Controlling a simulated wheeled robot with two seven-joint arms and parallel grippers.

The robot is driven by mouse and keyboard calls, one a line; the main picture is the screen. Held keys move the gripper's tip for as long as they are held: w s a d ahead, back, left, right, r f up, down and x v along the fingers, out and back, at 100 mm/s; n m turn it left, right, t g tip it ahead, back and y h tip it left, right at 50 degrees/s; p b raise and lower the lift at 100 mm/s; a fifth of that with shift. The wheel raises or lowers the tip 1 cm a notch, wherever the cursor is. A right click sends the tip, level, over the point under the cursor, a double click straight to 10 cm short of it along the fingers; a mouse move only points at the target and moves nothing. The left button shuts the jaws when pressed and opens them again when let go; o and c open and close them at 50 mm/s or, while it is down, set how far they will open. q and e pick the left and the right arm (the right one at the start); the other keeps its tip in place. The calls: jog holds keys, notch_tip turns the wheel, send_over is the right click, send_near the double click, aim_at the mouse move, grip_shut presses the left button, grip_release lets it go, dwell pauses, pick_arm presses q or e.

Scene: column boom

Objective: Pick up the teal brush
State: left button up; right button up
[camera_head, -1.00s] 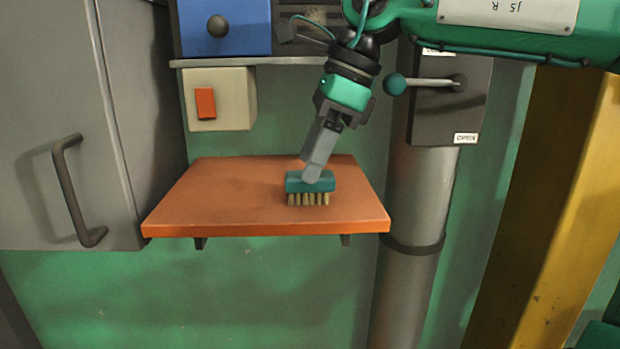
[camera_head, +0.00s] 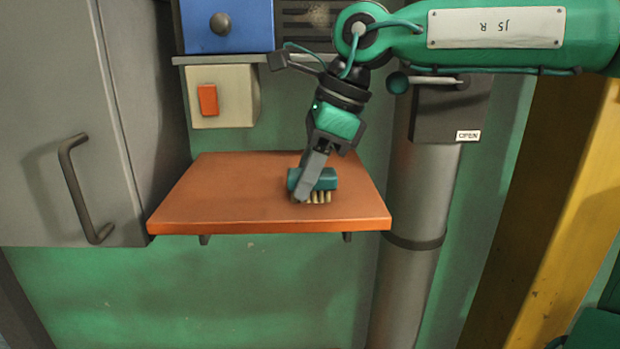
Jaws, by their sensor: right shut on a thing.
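The teal brush (camera_head: 327,180) is on the orange shelf (camera_head: 230,205), toward its right side. Its teal block is on top and its tan bristles point down. My right gripper (camera_head: 304,191) comes down from above and is shut on the brush, its grey finger covering the left part of the block and bristles. I cannot tell whether the bristles still touch the shelf. My left gripper is not in view.
A grey door with a dark handle (camera_head: 75,190) stands at left. A box with an orange switch (camera_head: 207,99) and a blue drawer (camera_head: 226,25) are above the shelf. A grey pipe (camera_head: 415,195) and a yellow beam (camera_head: 545,200) stand at right. The shelf's left part is bare.

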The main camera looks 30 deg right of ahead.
notch_tip(320, 180, up, 9)
jog(key=b, duration=0.3)
jog(key=shift+b, duration=0.35)
notch_tip(320, 180, up, 11)
jog(key=b, duration=0.1)
